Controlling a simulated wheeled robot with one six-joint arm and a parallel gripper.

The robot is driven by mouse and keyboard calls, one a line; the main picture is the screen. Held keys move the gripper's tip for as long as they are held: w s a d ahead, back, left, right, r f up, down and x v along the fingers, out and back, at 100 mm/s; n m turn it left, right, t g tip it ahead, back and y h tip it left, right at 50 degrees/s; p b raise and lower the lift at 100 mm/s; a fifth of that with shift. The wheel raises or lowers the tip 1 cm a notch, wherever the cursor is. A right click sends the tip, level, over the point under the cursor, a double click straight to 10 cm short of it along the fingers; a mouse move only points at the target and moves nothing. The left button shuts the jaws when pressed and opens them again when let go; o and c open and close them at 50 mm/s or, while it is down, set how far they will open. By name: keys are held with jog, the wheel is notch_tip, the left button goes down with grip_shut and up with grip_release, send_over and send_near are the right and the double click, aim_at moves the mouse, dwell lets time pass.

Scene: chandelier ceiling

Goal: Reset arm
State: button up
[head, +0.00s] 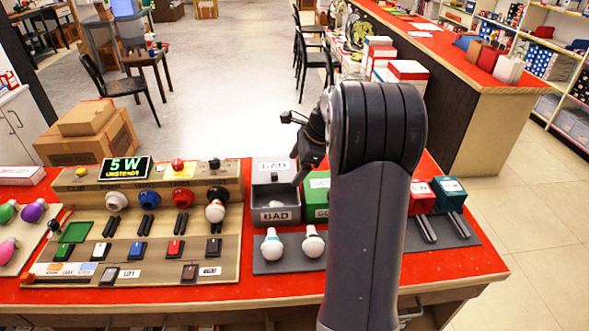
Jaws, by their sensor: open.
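My arm (365,220) rises through the right middle of the head view and bends over toward the left. My gripper (302,176) points down over the right side of the grey BAD bin (275,213), close to the green bin (317,208). It is open and I see nothing held in it. My arm hides part of the green bin and the table behind it. The fingertips are small, so I cannot tell whether they touch a bin rim.
A test board (140,230) with sockets, switches, a seated bulb (215,211) and a "5 W UNSTEADY" display (126,168) is left. Red and teal boxes (449,193) stand right of my arm. The red tabletop's front strip (280,293) is clear.

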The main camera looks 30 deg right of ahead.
jog(key=shift+f, duration=0.1)
jog(key=p+x, duration=0.1)
jog(key=x, duration=0.9)
jog(key=shift+a+f, duration=0.2)
jog(key=shift+f, duration=0.1)
jog(key=shift+r+p, duration=0.8)
jog(key=shift+r, duration=0.1)
jog(key=shift+w+r+p, duration=0.1)
jog(key=shift+r+p, duration=1.15)
jog(key=shift+r, duration=0.25)
jog(key=shift+f, duration=0.1)
